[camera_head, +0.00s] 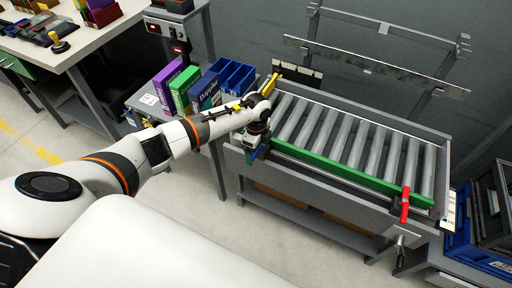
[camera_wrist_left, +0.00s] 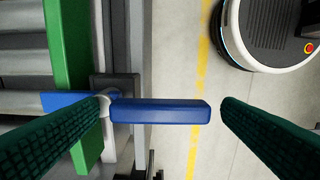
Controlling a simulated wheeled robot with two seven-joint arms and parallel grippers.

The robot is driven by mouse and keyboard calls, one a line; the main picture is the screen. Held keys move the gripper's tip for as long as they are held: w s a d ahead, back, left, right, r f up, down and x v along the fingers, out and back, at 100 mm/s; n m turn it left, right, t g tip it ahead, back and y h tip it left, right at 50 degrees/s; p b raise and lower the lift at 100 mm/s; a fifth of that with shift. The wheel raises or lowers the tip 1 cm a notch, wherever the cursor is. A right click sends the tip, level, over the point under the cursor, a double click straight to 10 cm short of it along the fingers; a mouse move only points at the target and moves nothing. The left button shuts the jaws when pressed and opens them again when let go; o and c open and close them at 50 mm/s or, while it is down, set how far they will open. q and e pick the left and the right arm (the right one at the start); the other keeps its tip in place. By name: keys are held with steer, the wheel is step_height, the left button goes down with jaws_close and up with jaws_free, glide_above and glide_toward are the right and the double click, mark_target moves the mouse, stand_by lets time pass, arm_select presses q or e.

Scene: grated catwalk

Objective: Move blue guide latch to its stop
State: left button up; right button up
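The blue guide latch (camera_wrist_left: 160,111) shows in the left wrist view as a blue bar handle, with a blue arm reaching left across the green guide rail (camera_wrist_left: 66,50). The rail also shows in the head view (camera_head: 340,173), along the near side of the roller conveyor. My left gripper (camera_head: 252,156) is at the conveyor's left end, mostly hiding the latch in the head view. In the left wrist view my left gripper (camera_wrist_left: 165,108) is open, its fingers at either end of the handle. Contact is unclear at the left finger; a gap shows at the right one. My right gripper is out of view.
A red latch (camera_head: 405,204) stands at the rail's right end. Blue bins (camera_head: 232,75) and upright boxes (camera_head: 180,88) stand on a bench behind my left arm. A blue crate (camera_head: 462,246) is at right. A round machine (camera_wrist_left: 268,30) sits on the floor.

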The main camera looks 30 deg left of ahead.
arm_select(q)
steer(key=shift+r, duration=0.1)
step_height(320, 180, up, 12)
stand_by(0.6)
